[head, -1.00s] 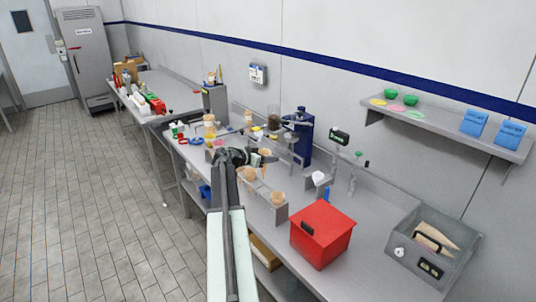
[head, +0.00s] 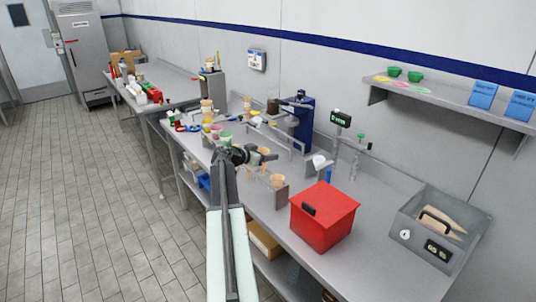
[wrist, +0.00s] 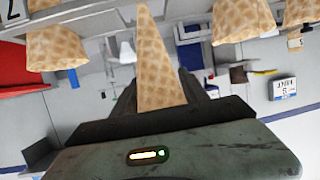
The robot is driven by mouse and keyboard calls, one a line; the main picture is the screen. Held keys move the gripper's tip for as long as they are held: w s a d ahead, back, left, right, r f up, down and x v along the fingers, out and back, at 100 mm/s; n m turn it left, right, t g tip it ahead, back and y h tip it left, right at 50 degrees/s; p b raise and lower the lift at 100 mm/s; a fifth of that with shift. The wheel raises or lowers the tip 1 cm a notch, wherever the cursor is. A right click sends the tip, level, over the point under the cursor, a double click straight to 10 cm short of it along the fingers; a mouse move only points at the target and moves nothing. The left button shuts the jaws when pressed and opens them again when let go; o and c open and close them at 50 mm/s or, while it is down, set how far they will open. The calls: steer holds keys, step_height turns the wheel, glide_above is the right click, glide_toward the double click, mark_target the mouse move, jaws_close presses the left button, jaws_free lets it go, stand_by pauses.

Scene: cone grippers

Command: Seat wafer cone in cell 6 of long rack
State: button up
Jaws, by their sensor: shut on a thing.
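My gripper (head: 250,156) is shut on a tan wafer cone (wrist: 160,65), whose narrow end points up in the wrist view. In the head view the gripper hangs over the long rack, and the held cone (head: 264,153) shows only in part beside the jaws. The grey long rack (head: 282,197) lies beneath, largely hidden by my arm and gripper. Another wafer cone (head: 278,181) stands at its right end. The wrist view shows other cones, one at the left (wrist: 57,47) beside a 7 label (wrist: 14,8) and others at the right (wrist: 240,20). Cell 6 cannot be made out.
A red lidded box (head: 323,217) stands on the counter just right of the rack. A grey bin (head: 435,228) with cones is farther right. A blue dispenser (head: 301,125) and small metal stand (head: 288,138) are behind. Bare counter (head: 365,258) lies between box and bin.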

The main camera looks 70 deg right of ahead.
mark_target(267, 170)
steer(key=shift+f+b, duration=2.7)
steer(key=shift+f, duration=0.35)
steer(key=o, duration=0.9)
steer(key=shift+a+r, duration=0.1)
steer(key=p+v, duration=0.2)
steer(key=v, duration=0.5)
steer(key=shift+a+p, duration=0.3)
steer(key=shift+p, duration=0.1)
